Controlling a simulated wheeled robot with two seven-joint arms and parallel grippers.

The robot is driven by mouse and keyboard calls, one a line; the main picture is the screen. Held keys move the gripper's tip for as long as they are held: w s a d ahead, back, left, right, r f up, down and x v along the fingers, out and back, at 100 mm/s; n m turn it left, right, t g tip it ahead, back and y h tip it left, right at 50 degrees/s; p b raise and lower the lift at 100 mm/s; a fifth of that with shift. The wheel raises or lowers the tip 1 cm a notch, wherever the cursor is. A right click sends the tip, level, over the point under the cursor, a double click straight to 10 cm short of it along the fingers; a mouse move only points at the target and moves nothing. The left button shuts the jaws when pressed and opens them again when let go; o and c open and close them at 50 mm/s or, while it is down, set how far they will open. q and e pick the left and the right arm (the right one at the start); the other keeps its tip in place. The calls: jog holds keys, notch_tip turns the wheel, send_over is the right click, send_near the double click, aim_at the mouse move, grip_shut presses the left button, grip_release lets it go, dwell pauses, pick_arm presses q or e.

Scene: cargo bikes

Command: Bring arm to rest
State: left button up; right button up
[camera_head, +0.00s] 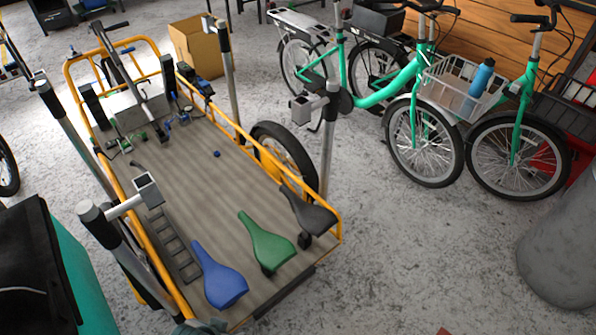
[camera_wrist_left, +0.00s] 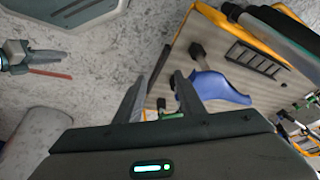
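My left gripper (camera_wrist_left: 158,85) is open in the left wrist view, with nothing between its two fingers. It is over the near edge of the cargo bike's wooden bed (camera_head: 190,180). In the head view only a grey-green part at the bottom edge may belong to this arm. Another gripper, apparently my right one (camera_wrist_left: 58,60), shows at the left of the wrist view, over the floor and apart from the bike. Its finger opening is too small to tell. A reddish strip (camera_wrist_left: 50,74) shows beside it; whether they touch is unclear.
A blue saddle (camera_head: 219,275), a green saddle (camera_head: 266,243) and a black saddle (camera_head: 308,214) lie on the bed's near end. Upright posts stand around the yellow frame (camera_head: 245,135). Green bikes (camera_head: 385,88) stand at the back right. A grey cylinder (camera_head: 562,255) stands right; floor between is clear.

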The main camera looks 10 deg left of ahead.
pick_arm(q)
jog(key=d+f+t, duration=0.1)
jog(key=d+f, duration=0.1)
jog(key=f, duration=1.2)
jog(key=d+f+t+h, duration=0.1)
jog(key=d+f+t, duration=0.1)
jog(key=f, duration=1.2)
jog(key=shift+s+d+m, duration=0.3)
jog(key=shift+s+d, duration=0.05)
jog(key=shift+a+r, duration=0.1)
